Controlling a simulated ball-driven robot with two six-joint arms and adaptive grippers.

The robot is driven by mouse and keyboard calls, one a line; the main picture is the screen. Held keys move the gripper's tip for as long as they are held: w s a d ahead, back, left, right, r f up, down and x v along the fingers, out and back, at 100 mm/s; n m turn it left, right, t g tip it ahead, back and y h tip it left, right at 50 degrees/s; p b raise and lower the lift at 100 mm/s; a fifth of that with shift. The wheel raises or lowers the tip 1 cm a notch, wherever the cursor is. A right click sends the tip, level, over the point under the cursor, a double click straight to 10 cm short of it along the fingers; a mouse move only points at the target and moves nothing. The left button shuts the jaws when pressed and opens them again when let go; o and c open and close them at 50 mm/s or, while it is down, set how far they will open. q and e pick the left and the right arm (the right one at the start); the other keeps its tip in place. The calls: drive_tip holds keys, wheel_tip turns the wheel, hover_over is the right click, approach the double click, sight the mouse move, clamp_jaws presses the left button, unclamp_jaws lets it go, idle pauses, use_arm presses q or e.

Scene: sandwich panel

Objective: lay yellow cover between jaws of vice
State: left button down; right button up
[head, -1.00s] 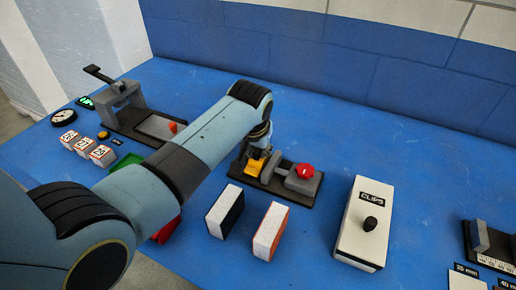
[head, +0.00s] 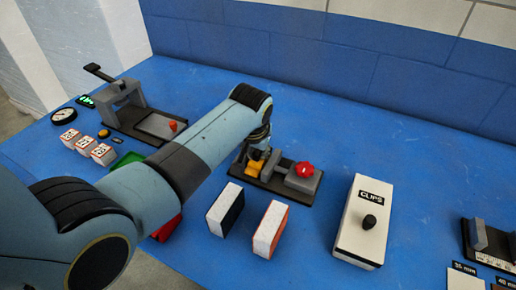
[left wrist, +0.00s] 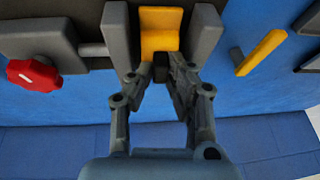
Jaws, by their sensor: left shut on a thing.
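The yellow cover (head: 256,168) is at the left part of the grey vice (head: 270,187) in the head view. In the left wrist view the yellow cover (left wrist: 160,28) sits between the two upright grey jaws, the left jaw (left wrist: 116,35) and the right jaw (left wrist: 197,42). My left gripper (left wrist: 161,72) is shut on the cover's near edge. In the head view the left gripper (head: 259,152) is above the vice, partly hidden by my own arm. The vice's red knob (head: 305,170) is at its right end. I cannot tell whether the cover touches the vice bed.
Two upright blocks (head: 226,210) (head: 270,229) stand in front of the vice. A CLIPS box (head: 363,224) stands to the right. A lever press (head: 125,105) and small boxes (head: 103,154) are at the left. The blue table behind the vice is clear.

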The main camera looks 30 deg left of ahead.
sight(258, 153)
use_arm(q)
drive_tip(key=c, duration=1.2)
unclamp_jaws()
drive_tip(key=shift+o, duration=0.6)
drive_tip(key=shift+o, duration=1)
wheel_tip(258, 153, up, 9)
drive_tip(key=p, duration=0.9)
drive_tip(key=shift+f, duration=0.2)
